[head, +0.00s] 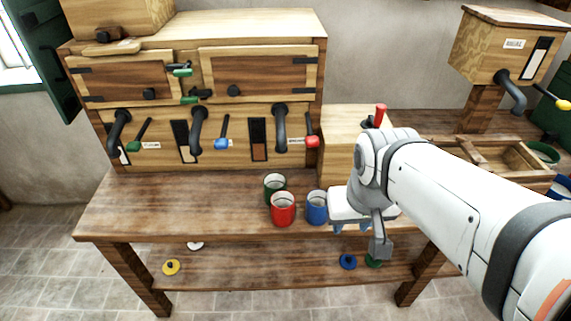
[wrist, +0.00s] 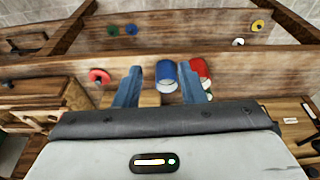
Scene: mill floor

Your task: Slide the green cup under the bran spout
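The green cup (head: 274,184) stands on the bench behind the red cup (head: 283,210), which partly hides it. The blue cup (head: 316,208) stands just right of the red one. My gripper (head: 352,228) is to the right of the blue cup, open and empty. In the wrist view, the blue cup (wrist: 166,78) shows between the open fingers (wrist: 161,88), and the red cup (wrist: 202,70) beside it. Three dark spouts, left (head: 118,130), middle (head: 197,130) and right (head: 280,127), come out of the cabinet. Their small labels are unreadable, so I cannot tell which is bran.
Green (head: 134,146), blue (head: 221,143) and red (head: 312,142) lever handles hang by the spouts. A wooden block with a red-handled lever (head: 380,112) stands behind my gripper. Another spout (head: 513,95) hangs from a box at right. The bench's left part (head: 150,205) is clear.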

